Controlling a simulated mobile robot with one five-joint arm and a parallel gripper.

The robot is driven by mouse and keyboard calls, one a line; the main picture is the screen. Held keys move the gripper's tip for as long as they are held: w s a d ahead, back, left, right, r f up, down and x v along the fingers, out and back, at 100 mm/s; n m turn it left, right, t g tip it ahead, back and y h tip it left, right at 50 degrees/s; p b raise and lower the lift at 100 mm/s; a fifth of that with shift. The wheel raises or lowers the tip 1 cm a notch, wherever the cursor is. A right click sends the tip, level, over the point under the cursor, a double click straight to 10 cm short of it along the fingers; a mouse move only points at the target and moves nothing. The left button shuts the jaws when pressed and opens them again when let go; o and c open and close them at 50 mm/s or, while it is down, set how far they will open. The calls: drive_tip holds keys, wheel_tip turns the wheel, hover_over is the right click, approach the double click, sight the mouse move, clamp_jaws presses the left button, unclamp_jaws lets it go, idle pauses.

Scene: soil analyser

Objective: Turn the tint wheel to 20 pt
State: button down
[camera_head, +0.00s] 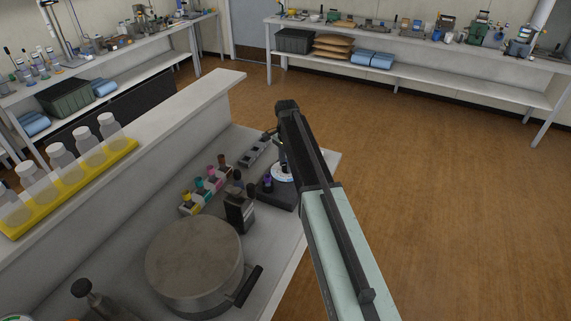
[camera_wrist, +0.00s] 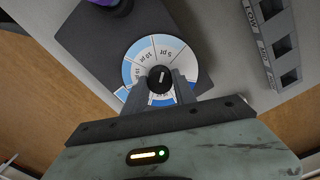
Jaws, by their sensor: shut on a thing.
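The tint wheel (camera_wrist: 134,72) is a round dial with blue and white sectors and a black centre knob (camera_wrist: 160,76). In the wrist view, labels reading 10 pt and 5 pt show on its far part; its near part is hidden by my fingers, and I cannot see a 20 pt label. The knob bears a short white line. My gripper (camera_wrist: 160,86) is shut on the knob, one finger on each side. In the head view, the wheel (camera_head: 284,175) shows as a pale disc on a dark base, partly behind my arm.
Beside it stand a rack of coloured-cap vials (camera_head: 205,185), a small dark device (camera_head: 239,212) and a large round lidded pot (camera_head: 195,262). A grey slotted holder (camera_wrist: 270,45) lies right of the wheel in the wrist view. Bottles in a yellow rack (camera_head: 70,186) stand on the ledge.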

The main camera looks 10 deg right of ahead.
drive_tip(key=shift+w+m, duration=0.15)
drive_tip(key=shift+m, duration=0.55)
drive_tip(key=c, duration=1)
unclamp_jaws()
wheel_tip(320, 180, up, 8)
drive_tip(key=p, duration=0.8)
drive_tip(key=shift+r, duration=0.1)
drive_tip(key=shift+f, duration=0.2)
